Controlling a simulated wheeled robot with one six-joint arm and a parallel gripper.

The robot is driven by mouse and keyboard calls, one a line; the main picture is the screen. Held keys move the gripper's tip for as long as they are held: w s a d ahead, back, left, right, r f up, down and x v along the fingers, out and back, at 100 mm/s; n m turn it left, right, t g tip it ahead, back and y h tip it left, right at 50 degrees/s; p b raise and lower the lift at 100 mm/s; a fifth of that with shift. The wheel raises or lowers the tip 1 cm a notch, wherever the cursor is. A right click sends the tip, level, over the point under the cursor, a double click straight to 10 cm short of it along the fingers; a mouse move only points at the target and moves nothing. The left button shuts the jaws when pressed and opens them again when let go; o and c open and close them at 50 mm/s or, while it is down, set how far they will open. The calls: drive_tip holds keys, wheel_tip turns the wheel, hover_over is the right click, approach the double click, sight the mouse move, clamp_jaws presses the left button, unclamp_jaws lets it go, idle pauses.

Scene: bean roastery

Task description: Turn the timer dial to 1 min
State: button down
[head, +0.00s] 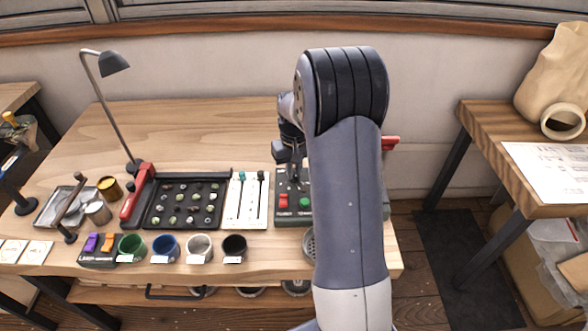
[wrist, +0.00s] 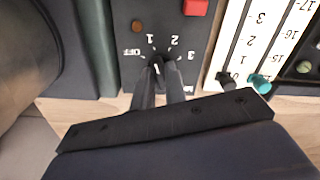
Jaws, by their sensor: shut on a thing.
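The timer dial (wrist: 158,60) is a small dark knob on a dark grey panel (wrist: 120,72), seen upside down in the wrist view. The marks OFF, 1, 2 and 3 are printed around it. My gripper (wrist: 159,68) is shut on the dial, one finger on each side. The fingers hide much of the knob, and I cannot tell for sure which mark it points to. In the head view, the green control box (head: 283,211) stands at the right of the bench, and my arm covers the dial and part of the box.
A red button (head: 283,200) and a green button (head: 305,202) sit on the box. Close beside it is a white slider panel (head: 251,218) with teal and dark knobs. A black sample tray (head: 154,214) and several cups, such as the black one (head: 234,246), stand to the left.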

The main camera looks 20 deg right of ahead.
sight(294, 173)
drive_tip(key=c, duration=1.4)
unclamp_jaws()
drive_tip(key=shift+c, duration=0.2)
wheel_tip(294, 173, up, 11)
drive_tip(key=shift+p, duration=0.4)
drive_tip(key=shift+f, duration=0.2)
wheel_tip(294, 173, down, 11)
drive_tip(key=shift+r+b, duration=0.1)
drive_tip(key=shift+b, duration=0.35)
drive_tip(key=shift+n, duration=0.3)
drive_tip(key=shift+r, duration=0.1)
